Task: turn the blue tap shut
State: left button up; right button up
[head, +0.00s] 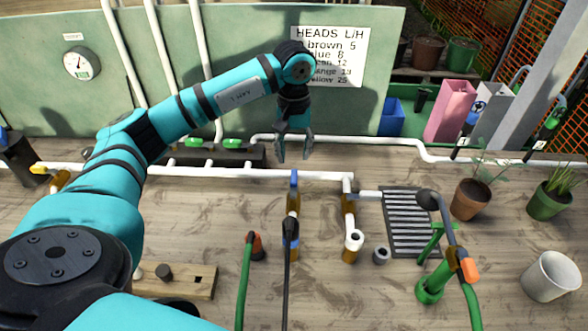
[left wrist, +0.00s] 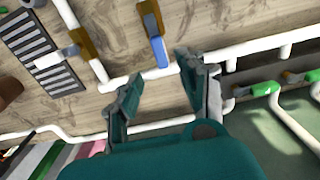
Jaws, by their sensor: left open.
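The blue tap has a blue lever (head: 294,183) at the long white pipe, above a brown-yellow block (head: 293,203). In the left wrist view the blue lever (left wrist: 158,50) points from its block (left wrist: 149,20) toward the white pipe, roughly in line with the block and across the pipe. My left gripper (head: 294,154) is open and empty, with its fingers pointing down just behind the lever in the head view. In the left wrist view the lever's end shows between and beyond the two fingertips (left wrist: 161,72), apart from both. My right gripper is not in view.
Green taps (head: 232,143) sit on the pipes behind left, and a yellow tap (head: 60,180) at far left. A white elbow pipe (head: 354,240) and a dark grate (head: 408,228) lie right of the blue tap. Hoses (head: 245,285) rise in front. Potted plants (head: 471,199) stand at right.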

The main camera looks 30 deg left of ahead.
aim_at(294, 175)
pick_arm(q)
notch_tip(294, 175, down, 8)
jog(key=shift+r+p, duration=0.1)
jog(key=shift+p, duration=0.7)
jog(key=shift+c, duration=0.2)
grip_shut()
